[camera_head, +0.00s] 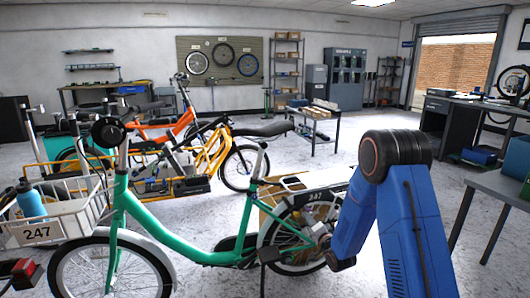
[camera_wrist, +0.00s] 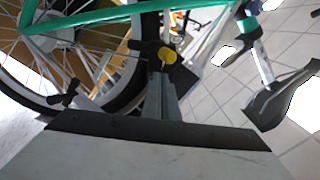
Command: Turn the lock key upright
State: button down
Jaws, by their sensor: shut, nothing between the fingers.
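A small yellow round piece (camera_wrist: 167,55), which looks like the head of the lock key, sits at a black lock part (camera_wrist: 145,46) by the rear wheel in the wrist view. I cannot tell which way the key is turned. My gripper (camera_wrist: 162,76) is shut and empty, its tips just below the yellow piece in the picture; I cannot tell whether they touch it. In the head view, the green bike (camera_head: 190,247) stands side-on, with my blue arm over its rear wheel (camera_head: 295,232). The key cannot be made out there.
The bike's saddle (camera_wrist: 283,95) and seat post (camera_wrist: 262,60) are at the right in the wrist view. Orange (camera_head: 160,135) and yellow (camera_head: 205,150) bikes stand behind the green one. A workbench (camera_head: 500,185) is on the right. Open floor lies between.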

jog(key=shift+x, duration=0.8)
jog(key=shift+w+d, duration=0.1)
jog(key=shift+d, duration=0.25)
dwell(0.4)
jog(key=shift+w+d+f, duration=0.15)
jog(key=shift+d+f, duration=0.25)
jog(key=shift+f, duration=0.15)
jog(key=shift+a, duration=0.15)
jog(key=v, duration=0.6)
jog(key=shift+s+a+f, duration=0.2)
jog(key=shift+a+f, duration=0.15)
dwell(0.3)
